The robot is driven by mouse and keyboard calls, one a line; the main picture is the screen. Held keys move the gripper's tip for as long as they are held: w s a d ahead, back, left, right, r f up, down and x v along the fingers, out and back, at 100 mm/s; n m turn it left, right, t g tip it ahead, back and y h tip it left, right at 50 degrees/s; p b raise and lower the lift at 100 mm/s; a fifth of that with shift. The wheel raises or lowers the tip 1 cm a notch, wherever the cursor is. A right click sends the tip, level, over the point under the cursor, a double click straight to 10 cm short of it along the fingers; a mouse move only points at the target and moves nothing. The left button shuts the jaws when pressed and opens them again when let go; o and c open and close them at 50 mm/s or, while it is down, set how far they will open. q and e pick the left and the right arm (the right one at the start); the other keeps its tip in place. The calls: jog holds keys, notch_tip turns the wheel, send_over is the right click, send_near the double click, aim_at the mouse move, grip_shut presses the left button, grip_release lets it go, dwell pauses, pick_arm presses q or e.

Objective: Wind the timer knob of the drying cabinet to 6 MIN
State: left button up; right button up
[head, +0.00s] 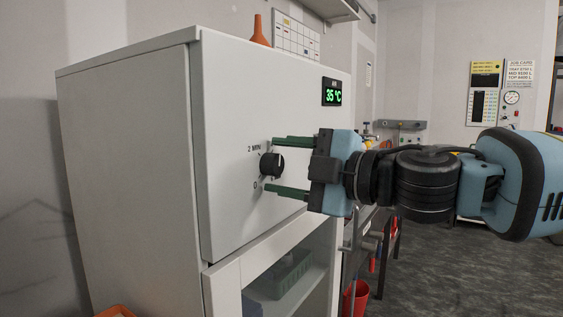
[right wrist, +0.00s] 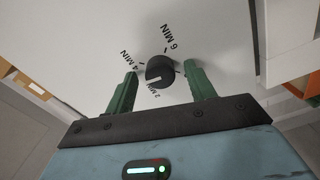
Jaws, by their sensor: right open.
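The drying cabinet (head: 130,130) is a large pale box with a green "35 °C" display. Its black timer knob (head: 271,164) is on the front face, with "2 MIN" printed at its upper left and "0" at its lower left. In the right wrist view the knob (right wrist: 159,70) shows with "6 MIN", "4 MIN" and "2 MIN" labels around it; a pale mark on it seems to face "2 MIN". My right gripper (right wrist: 162,72) is open, its green fingers on either side of the knob, apparently not touching it. My left gripper is not in view.
Below the knob is a glazed compartment with a green tray (head: 291,274) inside. An orange cone-shaped item (head: 260,34) and a white gridded panel (head: 296,36) stand on top of the cabinet. A red bucket (head: 356,298) is on the floor at right.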

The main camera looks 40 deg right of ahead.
jog(key=n, duration=0.5)
jog(key=shift+n, duration=0.3)
jog(key=n, duration=0.4)
jog(key=shift+c, duration=0.4)
